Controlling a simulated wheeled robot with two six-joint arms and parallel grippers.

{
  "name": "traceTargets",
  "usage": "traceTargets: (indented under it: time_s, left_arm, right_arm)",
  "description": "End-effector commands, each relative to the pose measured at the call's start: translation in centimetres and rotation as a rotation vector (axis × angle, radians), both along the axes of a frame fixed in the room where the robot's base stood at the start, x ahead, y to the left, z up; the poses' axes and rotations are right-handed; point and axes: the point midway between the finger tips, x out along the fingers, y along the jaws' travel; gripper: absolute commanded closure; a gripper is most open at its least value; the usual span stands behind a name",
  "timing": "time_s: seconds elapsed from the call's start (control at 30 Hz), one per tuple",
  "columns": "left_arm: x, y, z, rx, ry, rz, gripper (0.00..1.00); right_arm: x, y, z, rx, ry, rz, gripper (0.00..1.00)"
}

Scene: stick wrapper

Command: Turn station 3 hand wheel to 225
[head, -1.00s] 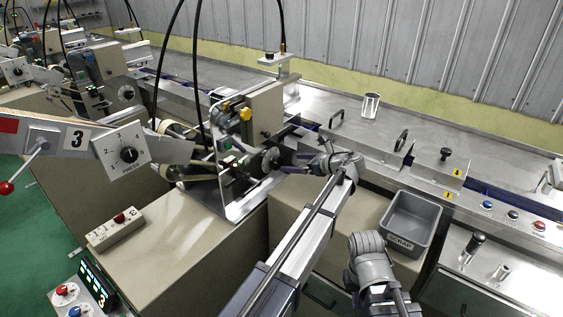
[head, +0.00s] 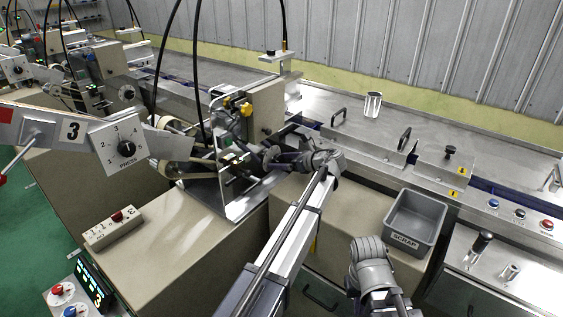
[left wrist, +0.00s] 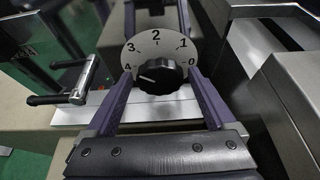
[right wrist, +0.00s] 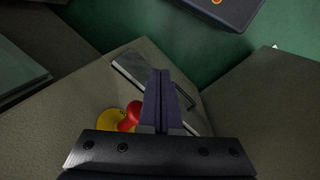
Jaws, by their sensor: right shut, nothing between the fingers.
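The hand wheel (left wrist: 160,75), a round black knob with a white pointer mark, shows in the left wrist view. It sits before a white dial plate (left wrist: 156,45) numbered 0 to 4; the mark points left, just below the 4. My left gripper (left wrist: 160,74) is open, one purple finger on each side of the knob; I cannot tell whether they touch it. In the head view my left gripper (head: 284,160) is at the station's front, where the wheel is largely hidden. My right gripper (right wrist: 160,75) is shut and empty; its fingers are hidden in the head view.
A crank handle (left wrist: 70,90) is left of the dial. A grey scrap bin (head: 413,222) is beside my right arm. A red and yellow button (right wrist: 122,118) lies below my right gripper.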

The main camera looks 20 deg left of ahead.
Motion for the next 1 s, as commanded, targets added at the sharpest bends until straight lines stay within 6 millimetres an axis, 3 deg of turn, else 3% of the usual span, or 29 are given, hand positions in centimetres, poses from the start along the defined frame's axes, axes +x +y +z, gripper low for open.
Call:
traceTargets:
  time_s: [0.07, 0.63, 1.0]
  left_arm:
    - [0.00, -0.01, 0.00, 0.000, 0.000, 0.000, 0.21]
    - [-0.02, -0.02, 0.00, 0.000, 0.000, 0.000, 0.85]
    - [-0.28, 0.07, -0.10, -0.033, -0.091, -0.001, 0.85]
  right_arm:
    - [0.00, 0.00, 0.00, 0.000, 0.000, 0.000, 1.00]
    - [0.00, 0.00, 0.00, 0.000, 0.000, 0.000, 1.00]
    - [0.00, 0.00, -0.15, 0.000, 0.000, 0.000, 1.00]
